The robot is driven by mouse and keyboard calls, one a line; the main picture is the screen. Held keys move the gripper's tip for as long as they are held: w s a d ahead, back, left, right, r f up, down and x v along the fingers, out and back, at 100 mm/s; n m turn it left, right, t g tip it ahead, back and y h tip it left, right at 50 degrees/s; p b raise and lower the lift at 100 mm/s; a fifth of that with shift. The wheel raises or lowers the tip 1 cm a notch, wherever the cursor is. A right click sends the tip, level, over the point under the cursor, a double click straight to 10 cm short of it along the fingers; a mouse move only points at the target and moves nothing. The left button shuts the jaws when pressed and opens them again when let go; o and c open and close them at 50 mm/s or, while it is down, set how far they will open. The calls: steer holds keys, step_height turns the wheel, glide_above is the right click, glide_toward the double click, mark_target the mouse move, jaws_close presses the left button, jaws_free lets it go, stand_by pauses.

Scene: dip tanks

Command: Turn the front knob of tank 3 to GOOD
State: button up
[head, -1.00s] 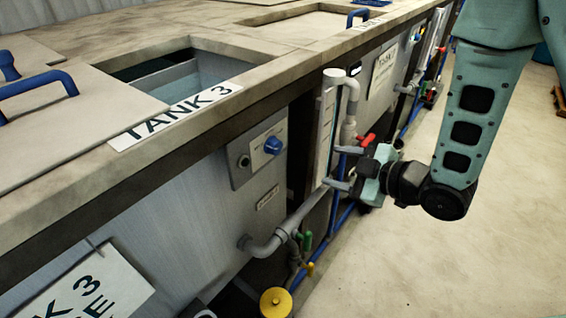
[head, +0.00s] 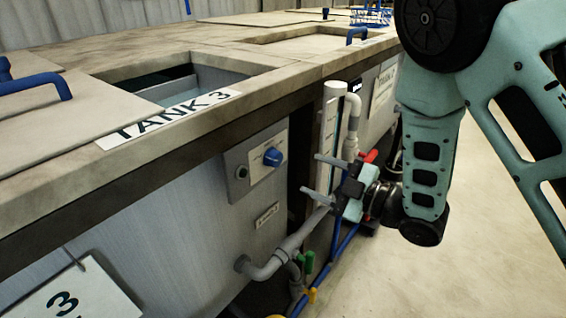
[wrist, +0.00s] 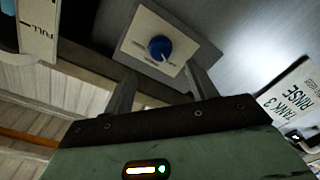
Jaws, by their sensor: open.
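The front knob (head: 273,157) of tank 3 is a round blue knob on a pale plate, on a grey control box (head: 240,172) on the tank's front wall. It also shows in the wrist view (wrist: 159,48), beyond the fingertips and roughly between them. The plate's lettering is too small to read. My gripper (head: 312,175) is open and empty. It is to the right of the knob and apart from it, with its fingers pointing left toward the tank front. In the wrist view my gripper's two fingers (wrist: 160,85) are spread apart.
A grey pipe (head: 285,248) with green and yellow valve handles runs below the knob. A white upright gauge tube (head: 330,125) and a red handle (head: 370,156) are near my gripper. A "TANK 3 RINSE" sign (wrist: 290,95) hangs beside the box. Open floor lies right.

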mark_target(279, 161)
steer(key=p+x, duration=0.1)
steer(key=x, duration=0.8)
steer(key=shift+w+a, duration=0.15)
steer(key=c, duration=1)
